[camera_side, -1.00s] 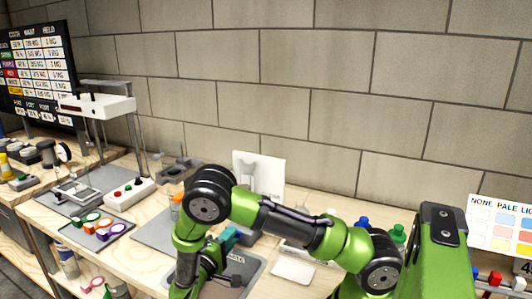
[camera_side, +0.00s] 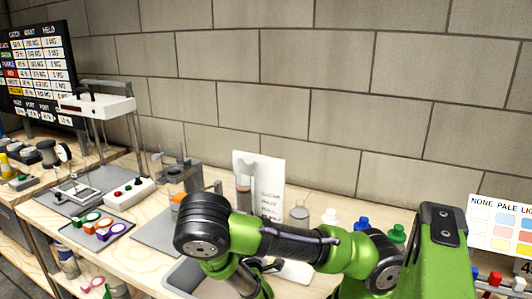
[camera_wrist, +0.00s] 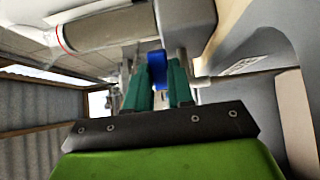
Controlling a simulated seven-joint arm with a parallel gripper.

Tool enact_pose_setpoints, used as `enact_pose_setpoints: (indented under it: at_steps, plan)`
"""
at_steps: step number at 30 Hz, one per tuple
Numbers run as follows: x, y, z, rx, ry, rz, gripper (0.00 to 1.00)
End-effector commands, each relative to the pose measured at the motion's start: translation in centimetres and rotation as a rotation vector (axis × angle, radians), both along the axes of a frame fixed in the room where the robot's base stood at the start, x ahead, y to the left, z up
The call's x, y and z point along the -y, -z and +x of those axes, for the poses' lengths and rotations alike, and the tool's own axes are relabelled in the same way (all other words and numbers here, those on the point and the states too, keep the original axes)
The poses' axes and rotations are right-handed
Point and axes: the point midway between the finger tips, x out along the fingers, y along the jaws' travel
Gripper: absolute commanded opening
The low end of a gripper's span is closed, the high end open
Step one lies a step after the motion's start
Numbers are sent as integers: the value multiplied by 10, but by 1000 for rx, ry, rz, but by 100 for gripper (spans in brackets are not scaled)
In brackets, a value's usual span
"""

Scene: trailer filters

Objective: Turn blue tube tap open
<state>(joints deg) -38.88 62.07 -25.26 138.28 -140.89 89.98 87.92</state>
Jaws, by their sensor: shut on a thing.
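In the wrist view the two teal fingers of my gripper (camera_wrist: 160,88) are closed on a small blue tap handle (camera_wrist: 157,66), which shows between them. How far the tap is turned cannot be told. Above it in that view lies a thick greyish-beige cylinder (camera_wrist: 115,30) with a thin red line near its left end; it looks like a tube. In the side view an upright clear tube (camera_side: 244,176) stands before a white card, with dark reddish content low in it. My gripper and the blue tap are hidden behind my arm there.
The white card (camera_side: 270,185) stands upright near the wall. A clear flask (camera_side: 299,215) and bottles with white, blue (camera_side: 362,223) and green (camera_side: 397,233) caps are to its right. A tray of coloured rings (camera_side: 98,228) and a press-like stand (camera_side: 100,105) are at left.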

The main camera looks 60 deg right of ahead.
Motion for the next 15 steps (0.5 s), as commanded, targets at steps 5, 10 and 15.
enact_pose_setpoints:
  at_steps: [5, 10, 15]
  plan:
    - [2, 0, -3, -6, -128, -5, 0]
    - [4, 0, -4, -4, -214, -4, 0]
    - [4, 1, -4, -3, -266, -2, 0]
